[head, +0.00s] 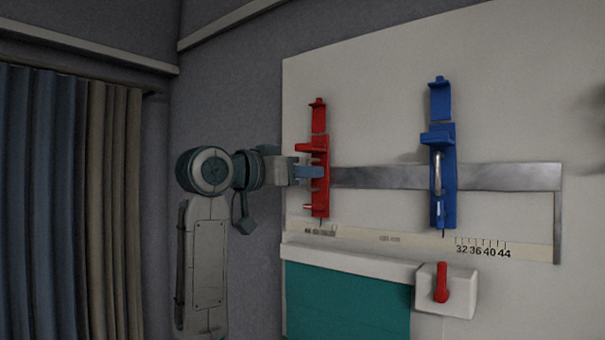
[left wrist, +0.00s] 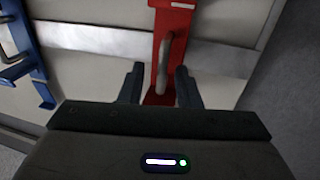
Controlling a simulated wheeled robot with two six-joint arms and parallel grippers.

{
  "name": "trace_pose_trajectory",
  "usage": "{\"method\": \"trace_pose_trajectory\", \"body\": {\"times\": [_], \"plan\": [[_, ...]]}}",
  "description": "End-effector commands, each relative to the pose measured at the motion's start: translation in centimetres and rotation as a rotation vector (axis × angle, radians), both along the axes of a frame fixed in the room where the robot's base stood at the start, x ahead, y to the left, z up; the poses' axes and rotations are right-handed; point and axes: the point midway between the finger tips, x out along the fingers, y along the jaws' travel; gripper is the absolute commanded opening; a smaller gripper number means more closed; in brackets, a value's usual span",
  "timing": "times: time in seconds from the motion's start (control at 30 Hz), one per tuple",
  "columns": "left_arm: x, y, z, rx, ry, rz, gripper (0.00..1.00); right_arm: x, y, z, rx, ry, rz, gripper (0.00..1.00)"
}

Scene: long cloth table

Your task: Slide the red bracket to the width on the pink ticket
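The red bracket (head: 319,178) is upright at the left end of a metal rail on the pale wall board. A pointer at its foot hangs over the scale's left group of numbers, too small to read. My left gripper (head: 312,172) is at the bracket. In the left wrist view its two dark fingers (left wrist: 160,87) stand apart on either side of the red bracket (left wrist: 160,80) and its silver handle (left wrist: 170,60), with gaps beside the handle. The gripper is open. The pink ticket and my right gripper do not show in these views.
A blue bracket (head: 441,165) sits farther right on the metal rail (head: 510,176), above the scale strip (head: 355,236), near 32. A red lever (head: 441,283) on a white box is below. The rail between the brackets is clear. A curtain (head: 65,200) hangs left.

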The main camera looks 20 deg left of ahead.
Motion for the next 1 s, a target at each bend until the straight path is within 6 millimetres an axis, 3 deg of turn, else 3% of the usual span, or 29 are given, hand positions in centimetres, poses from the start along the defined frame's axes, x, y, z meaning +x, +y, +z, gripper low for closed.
{"method": "trace_pose_trajectory", "body": {"times": [0.17, 0.6, 1.0], "plan": [[-1.3, 0.9, -0.3, 0.002, -0.005, 0.003, 0.3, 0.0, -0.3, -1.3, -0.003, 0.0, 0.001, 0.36], [-8.2, 5.0, -0.3, 0.002, -0.003, 0.002, 0.3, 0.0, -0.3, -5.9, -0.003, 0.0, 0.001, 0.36], [-9.3, 5.6, 0.0, 0.0, 0.0, 0.0, 0.3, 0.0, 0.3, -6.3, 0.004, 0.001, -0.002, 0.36]]}}
